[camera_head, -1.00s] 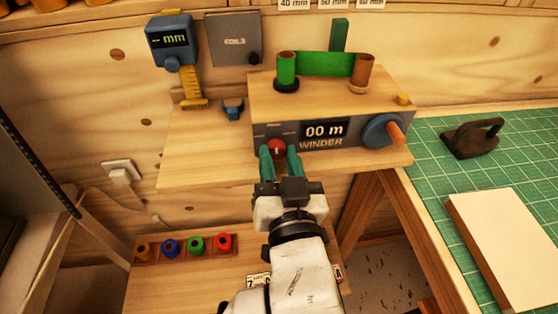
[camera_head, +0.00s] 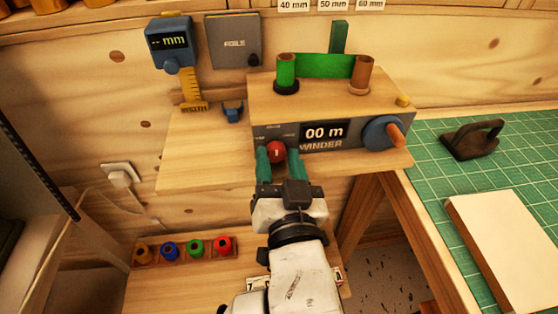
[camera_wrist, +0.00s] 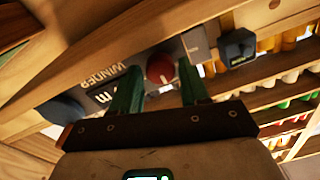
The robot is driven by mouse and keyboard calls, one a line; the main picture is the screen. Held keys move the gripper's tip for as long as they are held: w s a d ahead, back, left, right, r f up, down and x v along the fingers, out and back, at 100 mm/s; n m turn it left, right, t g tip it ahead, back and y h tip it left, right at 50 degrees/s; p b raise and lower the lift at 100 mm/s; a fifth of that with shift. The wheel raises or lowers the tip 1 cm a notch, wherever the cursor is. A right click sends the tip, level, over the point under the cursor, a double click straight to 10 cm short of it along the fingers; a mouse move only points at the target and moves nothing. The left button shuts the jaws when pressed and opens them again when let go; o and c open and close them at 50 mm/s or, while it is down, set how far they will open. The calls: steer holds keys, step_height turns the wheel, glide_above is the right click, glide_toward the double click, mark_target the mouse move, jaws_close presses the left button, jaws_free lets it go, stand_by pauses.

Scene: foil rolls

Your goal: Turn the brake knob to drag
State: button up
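The brake knob (camera_head: 276,152) is a round red knob with a small pale mark, on the left part of the winder's (camera_head: 350,140) dark front panel. The labels around it are too small to read. My gripper (camera_head: 279,157) is in front of the panel with its two green fingers apart, one on each side of the knob. In the wrist view the knob (camera_wrist: 160,68) shows between and beyond the spread fingertips (camera_wrist: 159,74), with a gap on each side. I see no finger closed on it.
The winder's display reads "00 m", and a blue crank (camera_head: 383,132) with an orange handle is at its right. Green foil (camera_head: 325,64) spans two spools on top. A blue gauge (camera_head: 171,43) hangs at left. Coloured rolls (camera_head: 196,246) sit in a rack below.

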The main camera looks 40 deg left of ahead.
steer(key=b+v, duration=0.1)
steer(key=v, duration=1)
steer(key=shift+f, duration=0.1)
